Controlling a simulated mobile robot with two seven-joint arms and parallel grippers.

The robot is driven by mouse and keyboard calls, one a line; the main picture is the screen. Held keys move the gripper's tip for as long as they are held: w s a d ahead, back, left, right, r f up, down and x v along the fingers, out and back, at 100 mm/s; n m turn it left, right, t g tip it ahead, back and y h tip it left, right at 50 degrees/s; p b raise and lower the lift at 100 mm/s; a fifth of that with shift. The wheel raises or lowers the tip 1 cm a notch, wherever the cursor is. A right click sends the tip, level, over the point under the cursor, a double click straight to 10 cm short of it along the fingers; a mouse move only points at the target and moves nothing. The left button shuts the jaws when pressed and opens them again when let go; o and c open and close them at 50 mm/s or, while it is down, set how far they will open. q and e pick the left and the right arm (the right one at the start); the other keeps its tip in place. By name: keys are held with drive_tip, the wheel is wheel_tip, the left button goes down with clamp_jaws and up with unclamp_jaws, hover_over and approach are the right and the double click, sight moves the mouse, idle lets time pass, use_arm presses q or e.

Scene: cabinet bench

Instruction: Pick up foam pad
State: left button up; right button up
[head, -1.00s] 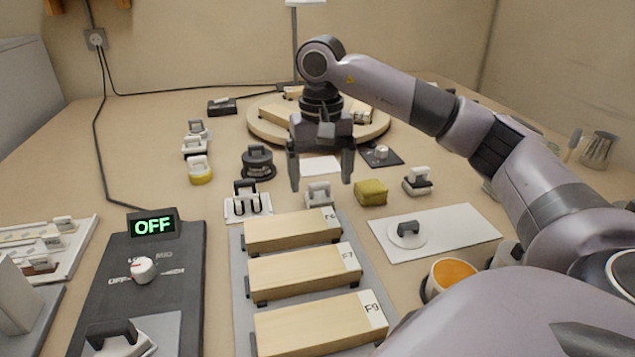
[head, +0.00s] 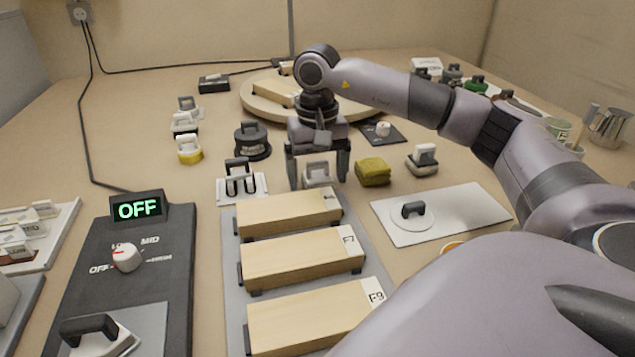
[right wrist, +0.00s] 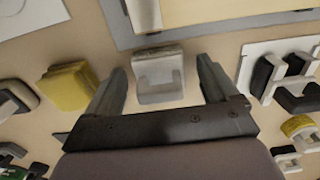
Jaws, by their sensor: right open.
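A small light-grey block with a raised handle (head: 318,172) stands on the bench just behind the wooden bars; it may be the foam pad, but I cannot tell for sure. My right gripper (head: 318,181) points down over it, open, with one finger on each side. In the right wrist view the pale block (right wrist: 158,76) lies between the spread fingertips (right wrist: 160,68), with gaps on both sides. A soft-looking olive-yellow block (head: 373,171) sits just right of the gripper; it also shows in the right wrist view (right wrist: 68,86). My left gripper is not in view.
Wooden bars (head: 290,212) on a grey tray lie in front. A black double-handled piece on a white plate (head: 241,184) is close on the left. A grey-white handled block (head: 423,158) and a white board (head: 455,215) are to the right. A round wooden turntable (head: 258,105) stands behind.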

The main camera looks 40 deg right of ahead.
drive_tip(key=c, duration=1.1)
drive_tip(key=shift+c, duration=0.2)
drive_tip(key=shift+r, duration=0.5)
wheel_tip(320, 180, up, 11)
drive_tip(key=p, duration=0.4)
wheel_tip(320, 180, up, 6)
drive_tip(key=p, duration=0.3)
hover_over(317, 162)
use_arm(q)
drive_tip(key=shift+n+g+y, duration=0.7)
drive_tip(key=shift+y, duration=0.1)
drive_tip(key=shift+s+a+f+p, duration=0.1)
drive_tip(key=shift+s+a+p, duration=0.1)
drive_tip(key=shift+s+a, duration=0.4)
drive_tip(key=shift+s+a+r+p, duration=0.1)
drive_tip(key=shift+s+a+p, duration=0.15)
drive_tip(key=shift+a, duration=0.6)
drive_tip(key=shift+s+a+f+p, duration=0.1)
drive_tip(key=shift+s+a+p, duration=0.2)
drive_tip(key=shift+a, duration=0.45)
use_arm(e)
drive_tip(key=shift+r, duration=1.05)
drive_tip(key=shift+o, duration=1.3)
drive_tip(key=shift+c, duration=0.8)
